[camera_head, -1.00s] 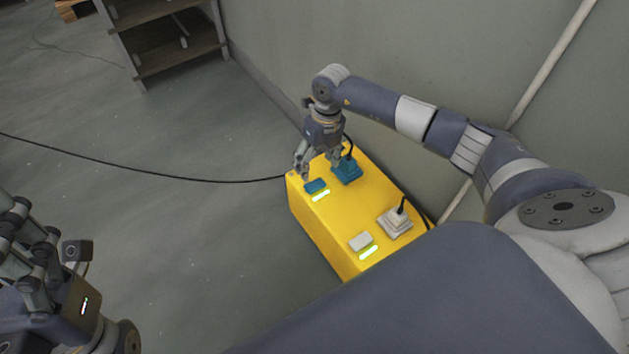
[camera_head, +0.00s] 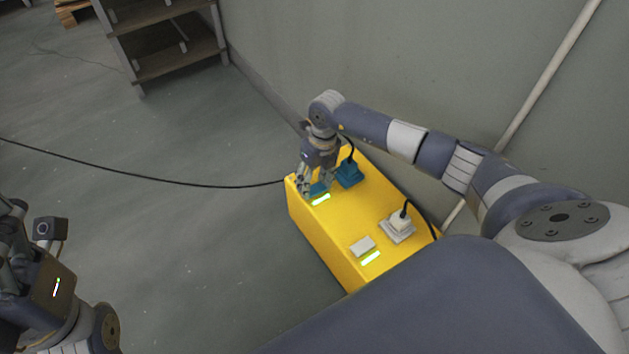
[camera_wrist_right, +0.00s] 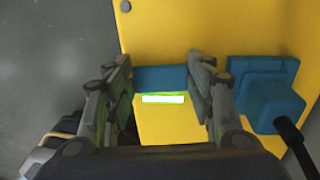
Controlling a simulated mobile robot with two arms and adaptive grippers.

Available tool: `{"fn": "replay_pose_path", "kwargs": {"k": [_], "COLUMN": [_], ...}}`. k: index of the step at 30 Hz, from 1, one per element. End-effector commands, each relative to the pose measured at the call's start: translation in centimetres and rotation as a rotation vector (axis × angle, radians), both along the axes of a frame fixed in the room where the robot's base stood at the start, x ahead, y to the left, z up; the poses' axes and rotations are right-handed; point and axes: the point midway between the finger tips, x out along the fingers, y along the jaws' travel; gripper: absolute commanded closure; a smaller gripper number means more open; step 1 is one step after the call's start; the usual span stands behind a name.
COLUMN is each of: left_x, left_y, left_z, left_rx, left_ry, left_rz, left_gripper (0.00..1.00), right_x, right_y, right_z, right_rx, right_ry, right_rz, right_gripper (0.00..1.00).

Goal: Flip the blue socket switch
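The blue socket switch (camera_head: 318,188) sits on top of the yellow box (camera_head: 335,231), beside a lit green-white strip (camera_head: 321,200). My right gripper (camera_head: 315,190) is over the switch in the head view and partly covers it. In the right wrist view the blue switch (camera_wrist_right: 161,78) shows between the two open fingers of the right gripper (camera_wrist_right: 160,85), with the lit strip (camera_wrist_right: 163,99) just below it. I cannot tell whether the fingers touch the switch. My left gripper is partly in view at the lower left edge, away from the box; its fingertips are cut off.
A blue socket with a plug (camera_head: 348,173) stands close to the right of the blue switch. A white switch (camera_head: 362,246) and a white socket with a plug (camera_head: 397,226) are nearer on the box. A wall rises behind; a black cable (camera_head: 150,178) crosses the floor.

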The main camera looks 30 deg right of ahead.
Motion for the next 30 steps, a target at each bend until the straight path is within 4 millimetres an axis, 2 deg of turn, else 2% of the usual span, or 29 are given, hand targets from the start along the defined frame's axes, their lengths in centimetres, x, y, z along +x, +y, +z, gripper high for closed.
{"fn": "replay_pose_path", "kwargs": {"k": [6, 12, 22, 23, 25, 30], "left_x": [-0.1, -0.2, -0.2, -0.2, -0.2, -0.2], "left_y": [0.1, 0.2, 0.2, 0.2, 0.2, 0.2], "left_z": [0.5, -0.7, -1.0, -1.0, -0.9, -0.9], "left_rx": [-0.003, -0.005, -0.006, -0.006, -0.006, -0.006], "left_ry": [0.004, 0.059, 0.063, 0.063, 0.063, 0.064], "left_rz": [0.0, -0.003, -0.004, -0.004, -0.004, -0.004], "left_gripper": [0.3, 0.3, 0.3, 0.3, 0.3, 0.3], "right_x": [-0.1, -0.1, -0.1, -0.1, -0.1, -0.1], "right_y": [0.2, 0.4, 0.3, 0.3, 0.3, 0.3], "right_z": [0.2, 0.2, -0.1, -0.1, -0.1, 0.0], "right_rx": [-0.034, -0.112, -0.126, -0.126, -0.125, -0.125], "right_ry": [0.0, -0.007, -0.009, -0.009, -0.009, -0.01], "right_rz": [0.002, 0.001, 0.0, 0.0, 0.0, 0.0], "right_gripper": [0.74, 0.74, 0.74, 0.46, 0.3, 0.3]}}
